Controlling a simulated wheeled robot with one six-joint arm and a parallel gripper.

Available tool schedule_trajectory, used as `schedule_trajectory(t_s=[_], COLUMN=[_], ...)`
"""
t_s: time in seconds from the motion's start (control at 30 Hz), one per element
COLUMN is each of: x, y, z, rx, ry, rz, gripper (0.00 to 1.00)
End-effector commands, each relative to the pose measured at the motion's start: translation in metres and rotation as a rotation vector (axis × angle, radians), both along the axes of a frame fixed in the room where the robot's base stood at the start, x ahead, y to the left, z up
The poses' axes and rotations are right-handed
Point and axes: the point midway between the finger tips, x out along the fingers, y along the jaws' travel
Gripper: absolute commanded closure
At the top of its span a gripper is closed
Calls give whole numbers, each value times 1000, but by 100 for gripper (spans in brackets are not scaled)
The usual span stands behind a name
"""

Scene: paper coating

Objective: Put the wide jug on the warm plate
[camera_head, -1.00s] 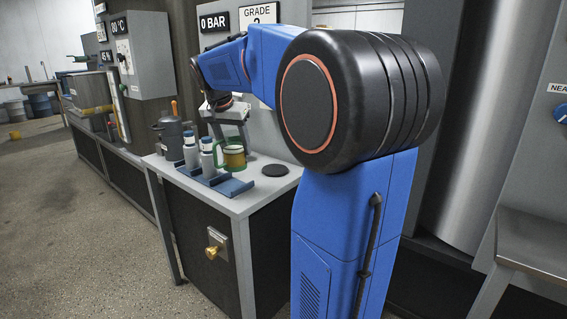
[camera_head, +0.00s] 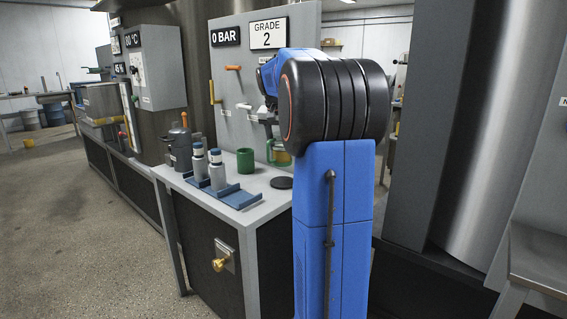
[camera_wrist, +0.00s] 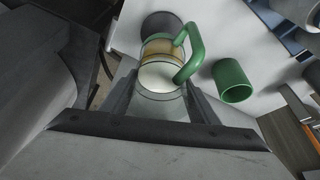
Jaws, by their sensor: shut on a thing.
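The wide jug (camera_head: 280,156) is clear with an amber band and a green handle. In the wrist view the jug (camera_wrist: 160,76) stands between the fingers of my gripper (camera_wrist: 158,98), which is shut on it. The warm plate looks to be the dark round disc (camera_head: 281,183) on the bench; it also shows just beyond the jug's base in the wrist view (camera_wrist: 160,23). In the head view the jug hangs above the disc, with a gap below it. My arm hides part of the jug and the gripper there.
A green cup (camera_head: 245,161) stands on the bench (camera_head: 256,207) left of the disc, close to the jug's handle in the wrist view. Two capped bottles (camera_head: 208,168) stand by a blue rack (camera_head: 237,197). A dark pot (camera_head: 179,148) is farther left. A panel rises behind.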

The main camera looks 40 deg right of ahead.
Motion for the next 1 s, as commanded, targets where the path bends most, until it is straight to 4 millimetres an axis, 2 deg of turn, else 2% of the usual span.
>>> schedule_trajectory(t_s=[0.03, 0.23, 0.47, 0.7, 1.0], x=[0, -1, 0, 0, 0], y=[-4, -2, -2, -3, -6], z=[-2, -24, -36, -65, -70], rx=[0, 0, 0, 0, -1], ry=[-1, 1, 0, 1, 0], rz=[-2, 0, -1, 0, 0], gripper=[73, 73, 73, 73, 73])
